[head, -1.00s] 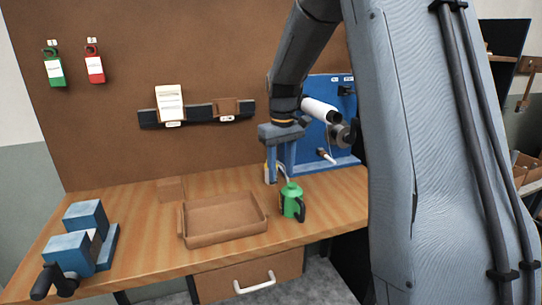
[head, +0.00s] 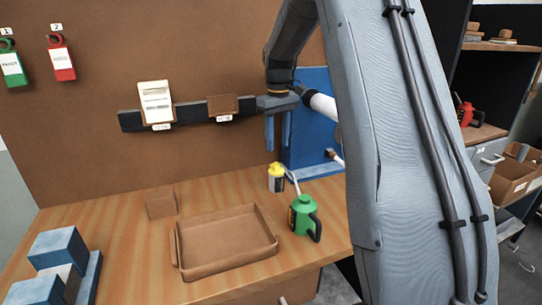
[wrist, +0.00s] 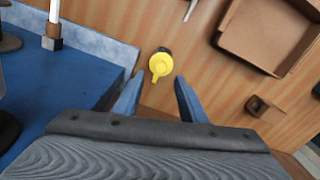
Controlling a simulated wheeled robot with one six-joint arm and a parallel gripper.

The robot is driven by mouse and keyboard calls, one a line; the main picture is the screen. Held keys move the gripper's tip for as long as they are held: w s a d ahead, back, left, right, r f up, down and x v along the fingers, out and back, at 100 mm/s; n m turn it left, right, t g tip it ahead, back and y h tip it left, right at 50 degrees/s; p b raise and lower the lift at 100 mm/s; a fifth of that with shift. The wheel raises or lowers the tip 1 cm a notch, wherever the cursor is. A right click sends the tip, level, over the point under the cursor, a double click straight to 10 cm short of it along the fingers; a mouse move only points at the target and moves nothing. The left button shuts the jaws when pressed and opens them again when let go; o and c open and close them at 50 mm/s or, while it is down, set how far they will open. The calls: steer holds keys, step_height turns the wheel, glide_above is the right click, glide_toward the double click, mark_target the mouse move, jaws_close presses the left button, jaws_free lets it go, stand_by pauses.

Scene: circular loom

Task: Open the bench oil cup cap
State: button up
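My gripper (head: 278,146) is open and empty, fingers down, above the back right of the bench. In the wrist view its two blue fingers (wrist: 157,95) stand apart. A small bottle with a yellow top (head: 276,177) stands upright on the bench below the gripper. Its yellow spouted top shows in the wrist view (wrist: 160,65), just beyond the fingertips in the picture; nothing touches it. A green oil can (head: 304,214) with a black handle and pale spout stands in front of it. I cannot tell which item is the bench oil cup, or make out its cap.
A blue machine panel (head: 308,78) with a white cylinder stands right of the gripper. A shallow brown tray (head: 225,270) lies at the front of the bench. Blue blocks (head: 58,246) are at the left. Bench around the bottle is partly clear.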

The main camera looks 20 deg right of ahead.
mark_target(276, 163)
steer(key=shift+f, duration=0.35)
steer(key=shift+a+f+p, duration=0.15)
steer(key=shift+f+p, duration=1.05)
steer(key=shift+f, duration=2.3)
jaws_close()
